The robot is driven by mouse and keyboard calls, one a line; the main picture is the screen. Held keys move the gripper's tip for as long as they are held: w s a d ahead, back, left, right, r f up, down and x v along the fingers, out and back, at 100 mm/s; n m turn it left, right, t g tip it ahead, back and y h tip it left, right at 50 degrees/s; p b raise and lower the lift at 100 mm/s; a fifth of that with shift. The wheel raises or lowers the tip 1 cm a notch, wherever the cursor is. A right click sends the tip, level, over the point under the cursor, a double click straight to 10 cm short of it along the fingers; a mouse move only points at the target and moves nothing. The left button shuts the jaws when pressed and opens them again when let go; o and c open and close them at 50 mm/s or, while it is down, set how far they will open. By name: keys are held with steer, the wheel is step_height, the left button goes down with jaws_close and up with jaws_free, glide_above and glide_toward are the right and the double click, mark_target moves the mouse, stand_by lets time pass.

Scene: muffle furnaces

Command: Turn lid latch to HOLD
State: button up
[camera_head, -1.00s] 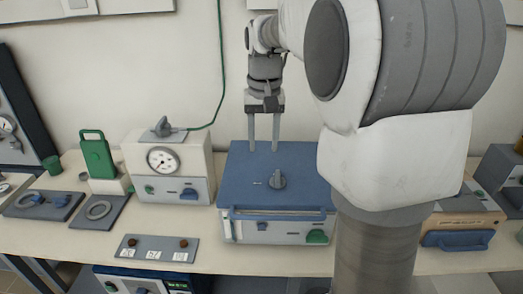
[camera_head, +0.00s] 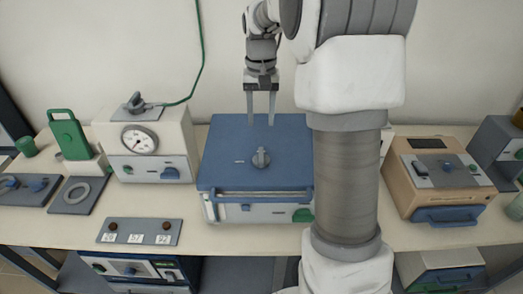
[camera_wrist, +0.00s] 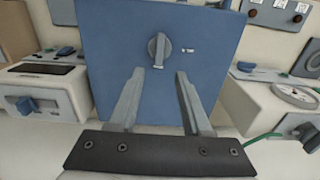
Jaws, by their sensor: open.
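The lid latch (camera_head: 261,158) is a grey knob on a round base, on top of the blue lid (camera_head: 225,135) of the middle furnace. In the wrist view the latch (camera_wrist: 159,48) stands upright in the picture, with small unreadable markings (camera_wrist: 188,50) beside it. My gripper (camera_head: 261,122) is open and points down over the back part of the blue lid, behind the latch. In the wrist view its two fingers (camera_wrist: 160,74) are apart with nothing between them, and the latch lies just beyond their tips. No contact with the latch shows.
A cream furnace with a dial gauge (camera_head: 139,140) and green cable stands to the left. An orange-tan furnace (camera_head: 400,190) stands to the right. A panel with small knobs (camera_head: 140,232) lies at the front left. A blue handle bar (camera_head: 262,193) runs along the lid's front.

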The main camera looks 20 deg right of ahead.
mark_target(261, 154)
step_height(261, 154, down, 12)
steer(key=shift+f, duration=0.1)
stand_by(0.4)
jaws_close()
